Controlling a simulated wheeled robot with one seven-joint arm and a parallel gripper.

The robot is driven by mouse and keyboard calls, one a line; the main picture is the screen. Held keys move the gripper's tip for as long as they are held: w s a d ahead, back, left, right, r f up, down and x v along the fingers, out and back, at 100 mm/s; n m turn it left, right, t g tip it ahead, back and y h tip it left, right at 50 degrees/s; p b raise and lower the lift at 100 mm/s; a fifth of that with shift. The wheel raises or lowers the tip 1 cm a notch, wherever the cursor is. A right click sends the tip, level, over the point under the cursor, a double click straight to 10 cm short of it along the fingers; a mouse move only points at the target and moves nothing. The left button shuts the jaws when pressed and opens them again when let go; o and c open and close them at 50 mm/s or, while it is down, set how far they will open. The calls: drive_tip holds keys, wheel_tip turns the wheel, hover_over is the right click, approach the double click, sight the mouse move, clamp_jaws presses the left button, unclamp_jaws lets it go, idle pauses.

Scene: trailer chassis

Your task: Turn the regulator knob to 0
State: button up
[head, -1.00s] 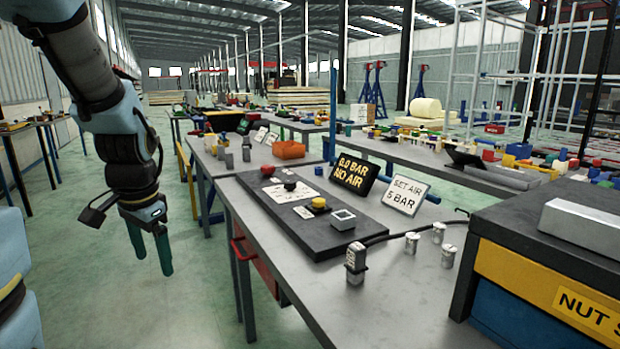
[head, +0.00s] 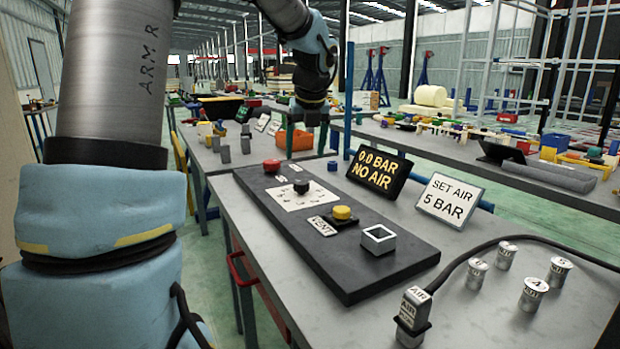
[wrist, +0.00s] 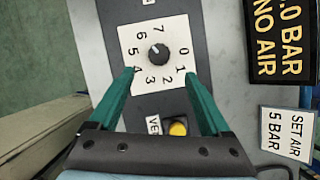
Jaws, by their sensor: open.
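The regulator knob (head: 301,186) is small, black and round. It stands on a white dial plate (head: 286,197) on the dark panel. In the wrist view the knob (wrist: 159,54) sits amid numbers 0 to 7. A small pale mark on it seems to face the upper left, near 6 or 7, but is too small to be sure. My gripper (head: 307,138) is open and empty above the panel. In the wrist view its green fingertips (wrist: 159,75) lie either side of the dial's lower half, apart from the knob. The display (head: 379,175) reads 0.0 BAR NO AIR.
A red button (head: 271,165) and a yellow button (head: 342,212) flank the dial. A SET AIR 5 BAR sign (head: 449,200) stands behind. An AIR plug (head: 412,315) with a black hose and several metal plugs (head: 533,294) stand on the grey table.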

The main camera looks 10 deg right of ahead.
sight(302, 182)
drive_tip(key=x, duration=1)
drive_tip(key=shift+s+f, duration=0.1)
drive_tip(key=shift+c, duration=0.4)
clamp_jaws()
drive_tip(key=shift+n, duration=0.3)
